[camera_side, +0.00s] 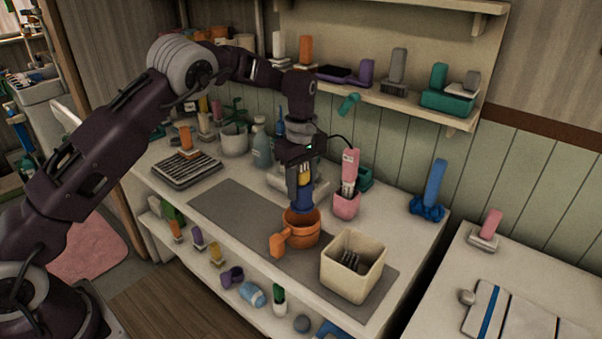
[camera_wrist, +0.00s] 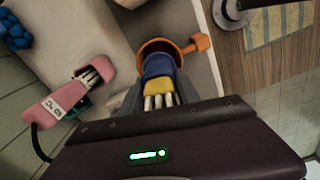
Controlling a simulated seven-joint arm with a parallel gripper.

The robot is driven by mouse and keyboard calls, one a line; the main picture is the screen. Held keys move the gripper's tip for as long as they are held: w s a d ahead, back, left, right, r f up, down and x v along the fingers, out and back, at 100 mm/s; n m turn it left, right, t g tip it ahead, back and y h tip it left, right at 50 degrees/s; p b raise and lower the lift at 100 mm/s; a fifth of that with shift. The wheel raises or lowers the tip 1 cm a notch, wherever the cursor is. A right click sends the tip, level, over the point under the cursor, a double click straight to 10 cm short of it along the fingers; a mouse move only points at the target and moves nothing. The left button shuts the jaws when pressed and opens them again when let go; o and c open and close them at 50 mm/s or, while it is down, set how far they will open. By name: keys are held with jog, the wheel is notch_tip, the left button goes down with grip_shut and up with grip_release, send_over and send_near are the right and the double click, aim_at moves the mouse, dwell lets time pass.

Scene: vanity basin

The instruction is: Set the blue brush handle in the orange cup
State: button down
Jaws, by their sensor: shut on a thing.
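The orange cup (camera_side: 304,232) stands on the grey mat on the counter, its handle pointing to the lower left in the side view. It also shows in the wrist view (camera_wrist: 195,46), with its handle to the right. My gripper (camera_side: 300,176) is directly above the cup, pointing down. It is shut on the blue brush handle (camera_side: 303,199), which is upright with its lower end at the cup's mouth. In the wrist view the blue handle (camera_wrist: 158,66) overlaps the cup opening, with a yellow band and pale metal-like parts nearer my gripper (camera_wrist: 155,100). How deep the handle reaches is hidden.
A cream square bin (camera_side: 355,265) stands right of the cup. A pink holder (camera_side: 346,205) with a pink-handled brush is close behind on the right. A blue brush (camera_side: 433,190) stands at the counter's right end. The grey mat (camera_side: 232,204) is clear left of the cup.

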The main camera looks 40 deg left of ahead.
aim_at(301, 213)
notch_tip(301, 213, down, 9)
jog(key=shift+r, duration=0.1)
dwell(0.3)
jog(key=shift+f, duration=0.45)
dwell(0.5)
jog(key=c, duration=0.8)
grip_release()
jog(key=shift+c, duration=1.2)
jog(key=shift+c, duration=0.8)
